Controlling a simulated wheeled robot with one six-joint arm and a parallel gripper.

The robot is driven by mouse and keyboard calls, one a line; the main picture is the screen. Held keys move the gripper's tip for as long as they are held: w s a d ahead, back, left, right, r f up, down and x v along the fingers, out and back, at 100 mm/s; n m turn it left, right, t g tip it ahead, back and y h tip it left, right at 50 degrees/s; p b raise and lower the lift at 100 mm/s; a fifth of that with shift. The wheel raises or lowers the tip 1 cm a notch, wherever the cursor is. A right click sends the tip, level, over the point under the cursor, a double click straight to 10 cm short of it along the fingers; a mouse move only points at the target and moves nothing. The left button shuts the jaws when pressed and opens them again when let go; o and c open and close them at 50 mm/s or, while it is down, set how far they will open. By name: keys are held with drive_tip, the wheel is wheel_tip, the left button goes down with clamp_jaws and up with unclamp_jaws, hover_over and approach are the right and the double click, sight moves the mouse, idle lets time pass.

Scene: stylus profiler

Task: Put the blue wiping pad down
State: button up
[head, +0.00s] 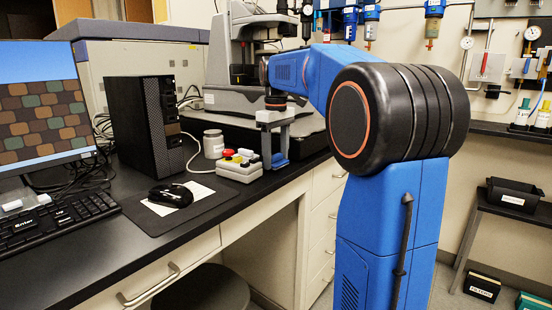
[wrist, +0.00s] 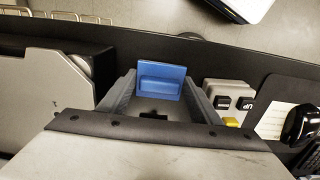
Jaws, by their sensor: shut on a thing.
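My gripper (head: 274,142) points down over the dark bench beside the grey control box. It is shut on the blue wiping pad (head: 280,161), which shows at the lower end of its fingers. In the wrist view, the blue pad (wrist: 161,81) sits between the two grey fingertips of my gripper (wrist: 159,88), with its raised ridge facing the camera. I cannot tell whether the pad's underside touches the bench top.
The control box (head: 240,168) with coloured buttons stands just left of the pad. The grey profiler (head: 235,75) stands behind. The bench's front edge is close.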

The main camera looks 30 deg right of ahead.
sight(276, 156)
drive_tip(key=shift+f, duration=0.25)
drive_tip(key=shift+f, duration=0.15)
drive_tip(key=o, duration=1.2)
wheel_tip(276, 156, up, 12)
drive_tip(key=shift+r, duration=0.15)
drive_tip(key=s+a+f+m+t, duration=0.1)
drive_tip(key=s+a+f, duration=0.45)
drive_tip(key=s, duration=0.25)
drive_tip(key=s+a+f+m+t, duration=0.1)
drive_tip(key=s+a+f+t, duration=0.1)
drive_tip(key=s+a+f, duration=0.55)
drive_tip(key=s+f, duration=0.4)
drive_tip(key=f, duration=0.1)
drive_tip(key=s+a+f+m+t, duration=0.1)
drive_tip(key=s+f, duration=0.4)
drive_tip(key=f, duration=0.2)
drive_tip(key=s+a+f+m, duration=0.1)
drive_tip(key=s+a+f, duration=0.1)
drive_tip(key=s+f, duration=0.3)
drive_tip(key=shift+s+f+t, duration=0.25)
drive_tip(key=shift+f+t, duration=0.15)
drive_tip(key=shift+f, duration=0.4)
